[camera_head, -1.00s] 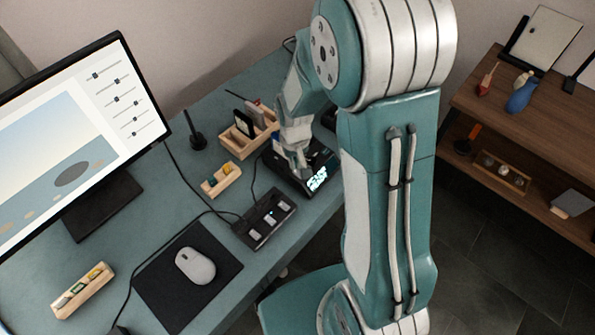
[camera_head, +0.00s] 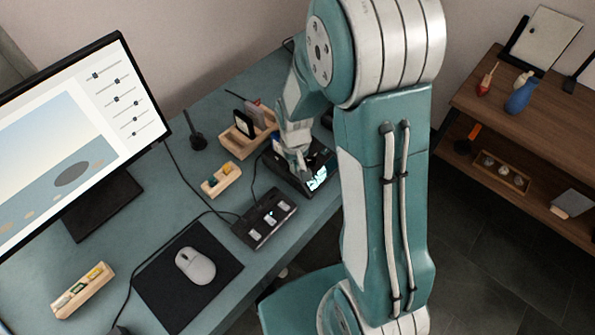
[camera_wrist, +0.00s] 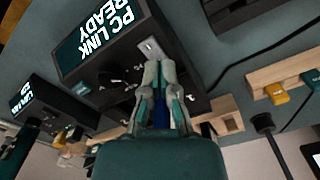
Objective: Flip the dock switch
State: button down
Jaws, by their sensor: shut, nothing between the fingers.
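The dock, a black box (camera_wrist: 190,60), fills the upper middle of the wrist view. Its lit display reads "PC LINK READY", and it has a dark round knob with marks around it. A small pale switch plate (camera_wrist: 152,47) sits beside the knob. My gripper (camera_wrist: 160,66) is shut and empty, its fingertips right at the near edge of the switch plate; the lever itself is hard to make out, and I cannot tell whether they touch. In the head view my gripper (camera_head: 301,170) points down over the dock (camera_head: 284,177), hiding part of its top.
A second black device with a lit screen (camera_wrist: 27,97) stands at left in the wrist view. A black button box (camera_head: 265,218), wooden organiser (camera_head: 238,150), small wooden holder (camera_head: 221,180), mouse (camera_head: 195,266) and monitor (camera_head: 75,130) stand on the desk. Cables run between them.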

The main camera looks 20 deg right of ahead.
jog(key=shift+f, duration=0.3)
jog(key=shift+r, duration=3.5)
jog(key=shift+r, duration=0.1)
jog(key=s+r+t, duration=0.5)
jog(key=s+r, duration=1.1)
jog(key=r, duration=0.3)
jog(key=shift+d+r+t, duration=0.2)
jog(key=shift+r+t, duration=0.1)
